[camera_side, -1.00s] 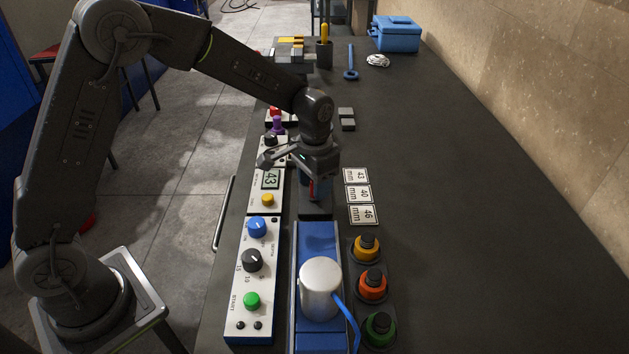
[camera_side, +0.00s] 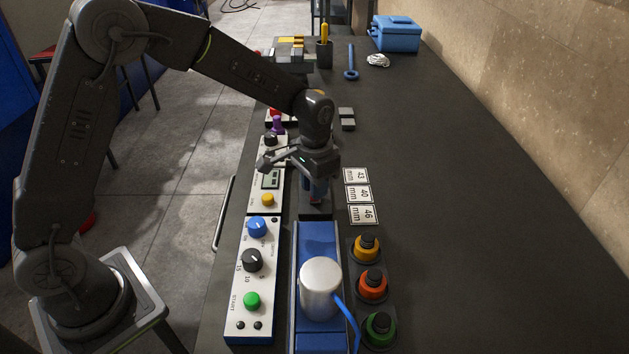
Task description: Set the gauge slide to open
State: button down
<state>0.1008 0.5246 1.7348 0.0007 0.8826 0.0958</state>
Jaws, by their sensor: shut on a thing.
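My gripper (camera_side: 315,185) points down over the dark gauge bed behind the blue block (camera_side: 319,237), in the middle of the bench. The rest of the slide is hidden by my gripper and wrist. The gauge's display (camera_side: 270,180) on the white panel to the left is partly covered by my gripper's side part, and I cannot read a number on it.
Plates marked 43, 40 and 46 mm (camera_side: 358,194) lie right of the gauge. Yellow, orange and green ringed pieces (camera_side: 372,285) stand in front of them. A silver cylinder (camera_side: 320,288) with a blue cable stands in front. Control panels (camera_side: 252,280) line the left. The bench's right side is clear.

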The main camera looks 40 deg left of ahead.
jog(key=shift+s+d, duration=0.95)
jog(key=shift+d, duration=0.1)
jog(key=c, duration=1)
grip_release()
jog(key=shift+o, duration=0.2)
notch_tip(320, 180, up, 14)
